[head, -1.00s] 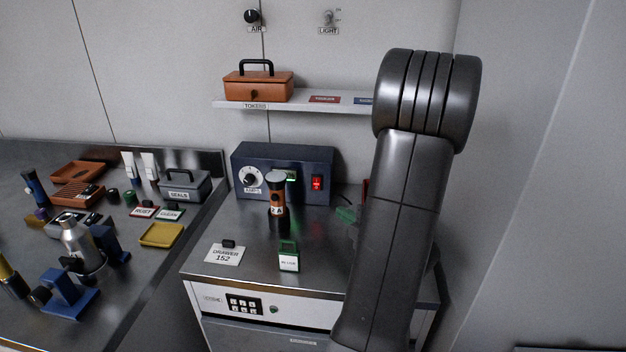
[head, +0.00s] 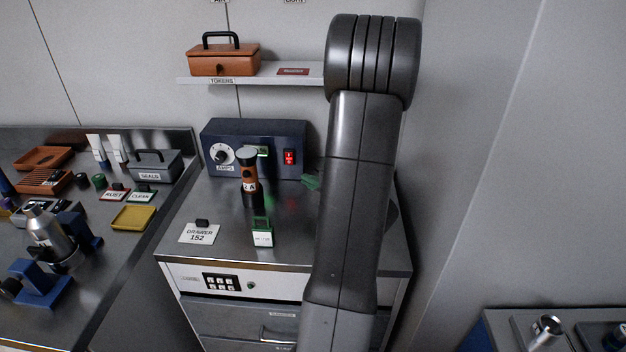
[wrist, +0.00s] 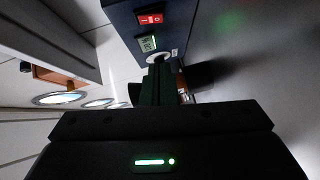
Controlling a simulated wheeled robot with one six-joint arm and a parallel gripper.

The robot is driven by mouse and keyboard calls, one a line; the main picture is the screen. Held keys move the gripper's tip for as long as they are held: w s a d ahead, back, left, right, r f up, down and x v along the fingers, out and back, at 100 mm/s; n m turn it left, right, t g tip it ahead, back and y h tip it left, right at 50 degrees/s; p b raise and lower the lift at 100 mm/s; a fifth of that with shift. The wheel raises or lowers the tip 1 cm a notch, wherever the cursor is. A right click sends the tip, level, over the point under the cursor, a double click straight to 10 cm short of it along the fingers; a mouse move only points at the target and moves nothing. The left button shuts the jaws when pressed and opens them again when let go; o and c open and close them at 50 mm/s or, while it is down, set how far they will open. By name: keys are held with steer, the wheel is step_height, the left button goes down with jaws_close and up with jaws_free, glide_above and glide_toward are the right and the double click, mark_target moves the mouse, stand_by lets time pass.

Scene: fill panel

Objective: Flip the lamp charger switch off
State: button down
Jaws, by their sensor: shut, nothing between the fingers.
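The charger is a dark blue box (head: 285,135) at the back of the steel cabinet, with an AMPS knob (head: 222,154), a small green display and a red lit rocker switch (head: 289,157). An orange and black lamp (head: 250,178) stands upright in front of it. In the wrist view, the red switch (wrist: 150,19) and green display (wrist: 147,43) show at the top, on the box's face. My gripper (wrist: 158,68) is shut and empty, its dark fingers pointing toward the box. The fingertips appear apart from the switch.
A shelf (head: 170,81) with an orange toolbox (head: 223,60) hangs above the charger. A green-framed tag (head: 262,232) and a DRAWER 152 card (head: 198,233) are on the cabinet top. A cluttered bench (head: 130,245) stands to the left.

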mark_target(286, 163)
steer(key=p+x, duration=0.1)
steer(key=x, duration=0.5)
steer(key=shift+w+a+r+p, duration=0.1)
steer(key=shift+w+a+p, duration=0.1)
steer(key=shift+p, duration=0.1)
steer(key=w, duration=0.1)
steer(key=w+p, duration=0.1)
steer(key=w, duration=0.1)
steer(key=shift+a+f, duration=0.15)
steer(key=shift+f, duration=0.25)
steer(key=shift+w+f, duration=0.2)
steer(key=shift+w, duration=0.45)
steer(key=shift+f, duration=0.15)
